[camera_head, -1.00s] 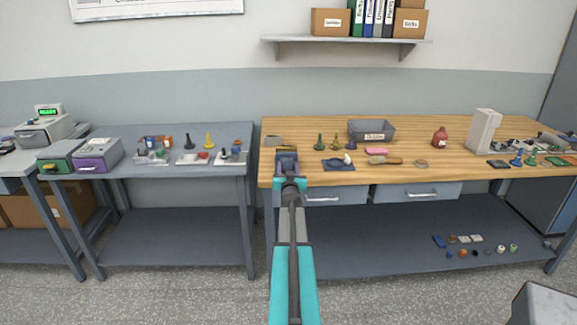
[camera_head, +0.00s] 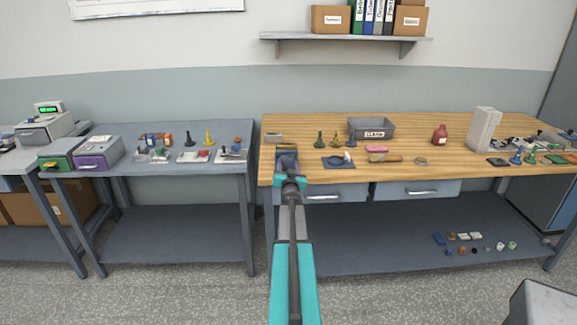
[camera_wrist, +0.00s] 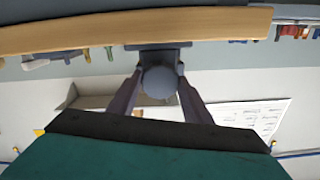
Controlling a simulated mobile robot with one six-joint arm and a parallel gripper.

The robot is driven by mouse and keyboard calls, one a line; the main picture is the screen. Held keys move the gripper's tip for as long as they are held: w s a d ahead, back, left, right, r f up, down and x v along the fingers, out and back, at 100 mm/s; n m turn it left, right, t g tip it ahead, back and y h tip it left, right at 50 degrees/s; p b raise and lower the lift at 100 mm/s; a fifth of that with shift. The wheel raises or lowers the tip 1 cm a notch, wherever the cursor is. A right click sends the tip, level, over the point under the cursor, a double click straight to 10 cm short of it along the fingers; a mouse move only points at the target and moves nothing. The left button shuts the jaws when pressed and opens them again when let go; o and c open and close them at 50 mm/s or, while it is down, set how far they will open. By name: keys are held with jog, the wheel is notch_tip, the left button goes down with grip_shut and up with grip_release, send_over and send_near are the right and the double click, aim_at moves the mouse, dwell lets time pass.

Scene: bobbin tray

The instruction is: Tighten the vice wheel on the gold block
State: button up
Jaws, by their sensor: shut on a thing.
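The vice (camera_head: 287,163) is dark grey-blue and sits at the front left edge of the wooden bench. A small gold-brown patch, likely the gold block (camera_head: 286,146), shows at its top; I cannot tell how tightly it is held. My gripper (camera_head: 289,178) is at the front of the vice and covers part of it. In the wrist view the vice wheel (camera_wrist: 160,82) is a round grey piece between the two fingers of my gripper (camera_wrist: 158,70), which are shut on it. The block cannot be made out clearly in the wrist view.
A grey table (camera_head: 130,170) with small parts stands to the left, across a narrow gap.

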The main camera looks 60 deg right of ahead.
jog(key=shift+w+a+f, duration=0.15)
jog(key=o, duration=1)
jog(key=shift+o, duration=0.2)
jog(key=b+v, duration=0.3)
jog(key=v, duration=1)
jog(key=shift+s+a, duration=0.3)
